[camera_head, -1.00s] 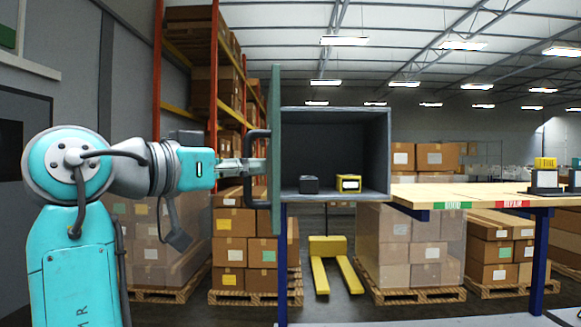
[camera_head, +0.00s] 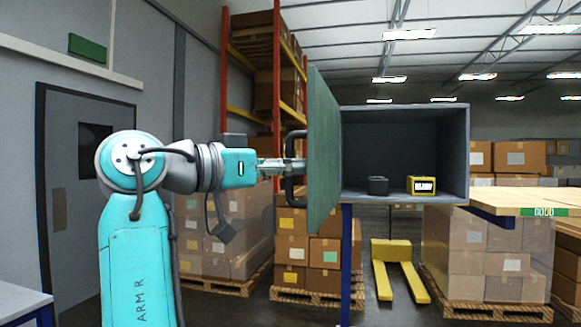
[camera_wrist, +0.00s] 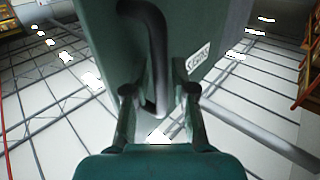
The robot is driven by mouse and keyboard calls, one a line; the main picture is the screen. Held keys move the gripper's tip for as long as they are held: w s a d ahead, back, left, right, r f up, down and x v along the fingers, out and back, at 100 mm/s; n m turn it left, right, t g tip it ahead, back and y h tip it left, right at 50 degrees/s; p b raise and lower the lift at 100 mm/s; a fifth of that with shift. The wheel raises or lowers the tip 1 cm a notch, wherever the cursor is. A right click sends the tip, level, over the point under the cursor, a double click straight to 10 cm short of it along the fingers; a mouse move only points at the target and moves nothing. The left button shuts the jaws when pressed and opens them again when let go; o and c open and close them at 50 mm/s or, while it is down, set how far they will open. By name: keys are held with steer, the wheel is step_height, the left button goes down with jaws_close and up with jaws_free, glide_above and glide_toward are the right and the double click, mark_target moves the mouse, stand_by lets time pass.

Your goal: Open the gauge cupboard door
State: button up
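The gauge cupboard (camera_head: 455,150) is a dark grey box, with its front open in the head view. Its green door (camera_head: 322,150) stands swung out at the left side, inner face partly visible. The dark handle (camera_head: 290,170) is on the door's outer, left side; it also shows in the wrist view (camera_wrist: 152,45). My gripper (camera_head: 296,166) reaches the handle from the left. In the wrist view my gripper (camera_wrist: 160,92) has its two fingers apart, with the handle bar between them and gaps visible beside it. Contact is unclear.
Inside the cupboard are a black block (camera_head: 378,186) and a yellow gauge-like block (camera_head: 421,186). A wooden bench (camera_head: 520,198) extends right. A yellow pallet jack (camera_head: 398,270) and stacked cartons stand behind. A grey wall door (camera_head: 85,190) is at left.

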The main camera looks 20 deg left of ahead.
stand_by(0.3)
steer(key=v, duration=1.2)
